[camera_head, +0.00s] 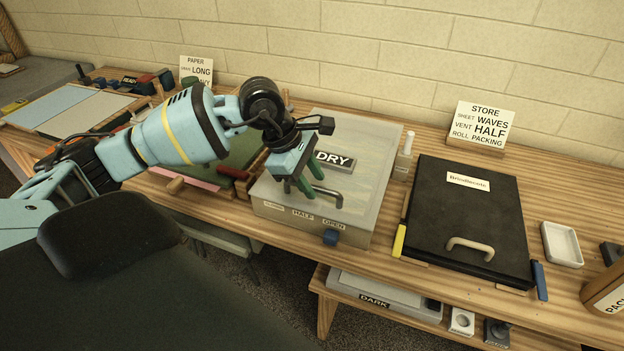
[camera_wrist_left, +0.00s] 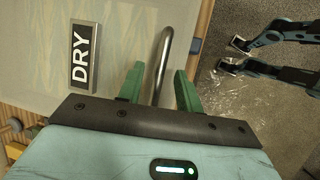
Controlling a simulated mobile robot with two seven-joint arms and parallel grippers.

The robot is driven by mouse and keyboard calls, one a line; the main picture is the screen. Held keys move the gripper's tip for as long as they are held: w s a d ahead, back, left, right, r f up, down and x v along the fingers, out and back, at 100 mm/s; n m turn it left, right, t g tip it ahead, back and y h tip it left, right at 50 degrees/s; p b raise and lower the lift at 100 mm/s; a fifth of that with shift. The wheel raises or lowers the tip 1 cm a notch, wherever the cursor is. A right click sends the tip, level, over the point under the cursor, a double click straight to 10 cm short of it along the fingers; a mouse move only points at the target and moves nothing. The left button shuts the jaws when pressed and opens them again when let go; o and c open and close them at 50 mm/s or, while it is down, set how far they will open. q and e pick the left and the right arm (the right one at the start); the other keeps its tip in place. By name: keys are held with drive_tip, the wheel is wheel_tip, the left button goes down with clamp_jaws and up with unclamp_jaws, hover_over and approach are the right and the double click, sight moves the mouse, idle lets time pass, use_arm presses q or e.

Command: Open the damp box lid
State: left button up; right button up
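The damp box (camera_head: 350,232) is a pale box on the wooden bench with a translucent lid (camera_head: 367,137) marked DRY. The lid lies shut on it. A bent metal handle (camera_head: 330,195) stands near the lid's front edge; the wrist view shows it as a grey bar (camera_wrist_left: 162,62). My left gripper (camera_head: 312,183) points down at the handle. In the left wrist view its green fingers (camera_wrist_left: 159,88) are apart, one on each side of the bar, with gaps visible. Whether the fingers reach below the bar is unclear. My right gripper is not in view.
A black case (camera_head: 466,215) with a tan handle stands to the right, beside a white dish (camera_head: 562,244). A white bottle (camera_head: 404,155) stands between box and case. A blue knob (camera_head: 331,237) juts from the box front. A green board (camera_head: 225,155) lies left.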

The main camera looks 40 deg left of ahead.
use_arm(q)
drive_tip(key=shift+w+d+f, duration=0.1)
drive_tip(key=shift+d+f, duration=0.05)
drive_tip(key=shift+f, duration=0.15)
clamp_jaws()
drive_tip(key=shift+r, duration=0.1)
